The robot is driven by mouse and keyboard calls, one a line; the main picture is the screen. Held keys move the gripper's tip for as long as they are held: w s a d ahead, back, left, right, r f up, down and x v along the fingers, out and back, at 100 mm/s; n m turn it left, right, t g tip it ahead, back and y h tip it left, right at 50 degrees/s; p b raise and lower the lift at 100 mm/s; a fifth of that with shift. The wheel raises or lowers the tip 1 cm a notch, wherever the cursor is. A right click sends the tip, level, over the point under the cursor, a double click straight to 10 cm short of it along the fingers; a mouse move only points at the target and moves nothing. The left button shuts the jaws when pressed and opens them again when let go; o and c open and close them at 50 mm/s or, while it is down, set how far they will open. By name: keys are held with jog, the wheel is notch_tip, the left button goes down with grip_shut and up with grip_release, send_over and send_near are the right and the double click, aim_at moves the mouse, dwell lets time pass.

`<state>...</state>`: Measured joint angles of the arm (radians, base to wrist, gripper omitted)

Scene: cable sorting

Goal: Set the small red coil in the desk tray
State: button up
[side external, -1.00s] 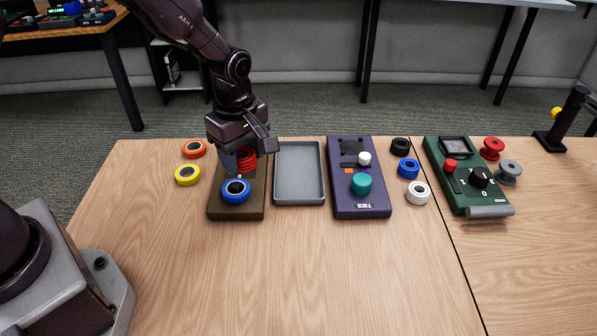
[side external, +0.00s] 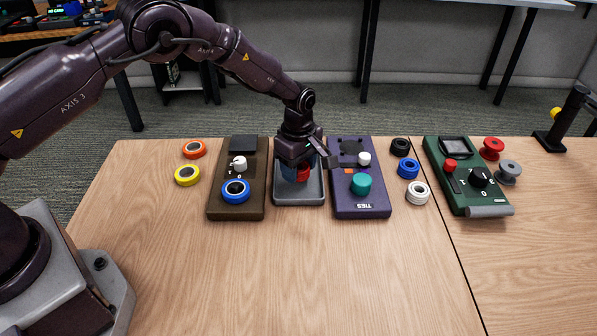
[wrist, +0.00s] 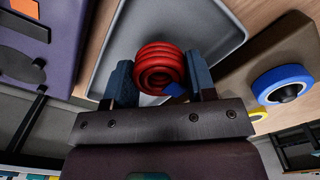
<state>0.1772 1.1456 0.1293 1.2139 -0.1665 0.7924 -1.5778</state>
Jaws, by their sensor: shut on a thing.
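The small red coil (wrist: 160,68) is between the two fingers of my gripper (wrist: 162,85) in the wrist view. My gripper is shut on it. In the side external view the coil (side external: 303,174) shows partly below my gripper (side external: 298,170), which hides the rest of it. The grey desk tray (side external: 299,199) lies directly beneath, and its bare floor and rim (wrist: 205,20) show around the coil in the wrist view. I cannot tell whether the coil touches the tray floor.
A brown panel (side external: 222,200) with a blue ring (side external: 235,191) lies left of the tray. A purple panel (side external: 345,205) with a teal knob (side external: 361,184) lies close on the right. Orange (side external: 193,149) and yellow (side external: 187,175) coils lie far left. The front of the table is clear.

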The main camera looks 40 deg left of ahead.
jog(key=shift+f, duration=0.95)
jog(key=o, duration=0.9)
jog(key=shift+f, duration=0.15)
jog(key=shift+c, duration=0.2)
